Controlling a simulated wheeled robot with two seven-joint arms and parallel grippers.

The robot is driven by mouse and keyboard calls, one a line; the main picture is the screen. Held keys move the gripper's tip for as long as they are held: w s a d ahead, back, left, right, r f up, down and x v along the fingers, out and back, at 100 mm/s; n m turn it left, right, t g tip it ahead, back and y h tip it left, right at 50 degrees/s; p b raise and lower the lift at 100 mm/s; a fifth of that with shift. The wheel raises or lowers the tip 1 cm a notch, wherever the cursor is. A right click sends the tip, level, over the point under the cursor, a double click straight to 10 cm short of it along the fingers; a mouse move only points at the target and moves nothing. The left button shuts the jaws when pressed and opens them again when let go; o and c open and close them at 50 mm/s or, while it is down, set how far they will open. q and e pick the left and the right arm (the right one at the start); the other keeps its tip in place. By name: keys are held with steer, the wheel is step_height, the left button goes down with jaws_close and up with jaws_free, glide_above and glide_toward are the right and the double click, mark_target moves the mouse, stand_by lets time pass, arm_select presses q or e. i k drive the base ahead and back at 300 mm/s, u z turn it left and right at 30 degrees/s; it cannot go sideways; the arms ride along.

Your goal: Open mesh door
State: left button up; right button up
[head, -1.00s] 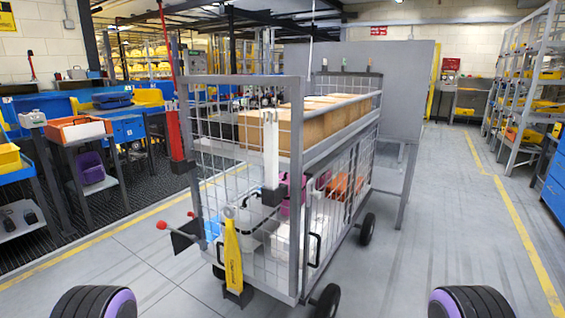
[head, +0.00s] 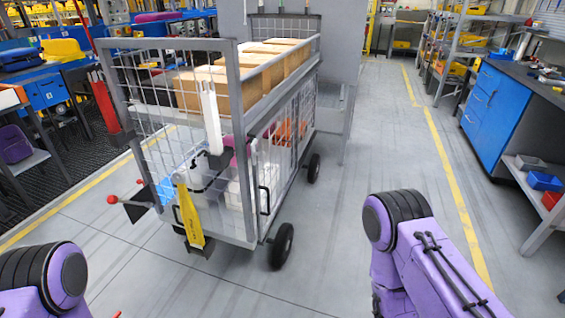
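A grey wire-mesh cart (head: 237,130) on black wheels stands ahead, left of the middle. Its mesh door (head: 273,170) is on the lower right side, below the upper rail, and looks shut. A black handle (head: 264,200) sits on the mesh near the front corner. White, orange and purple items show behind the mesh. Purple arm parts of mine show at the lower left and lower right, apart from the cart. Neither gripper can be seen.
Cardboard boxes (head: 240,72) lie on the cart's top. A blue cabinet (head: 492,115) stands at the right. The floor (head: 370,150) between cart and cabinet is clear.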

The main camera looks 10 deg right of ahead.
mark_target(257, 186)
steer(key=z, duration=0.1)
steer(key=k, duration=0.45)
steer(key=z, duration=1.5)
steer(key=i, duration=0.9)
steer(key=u, duration=0.7)
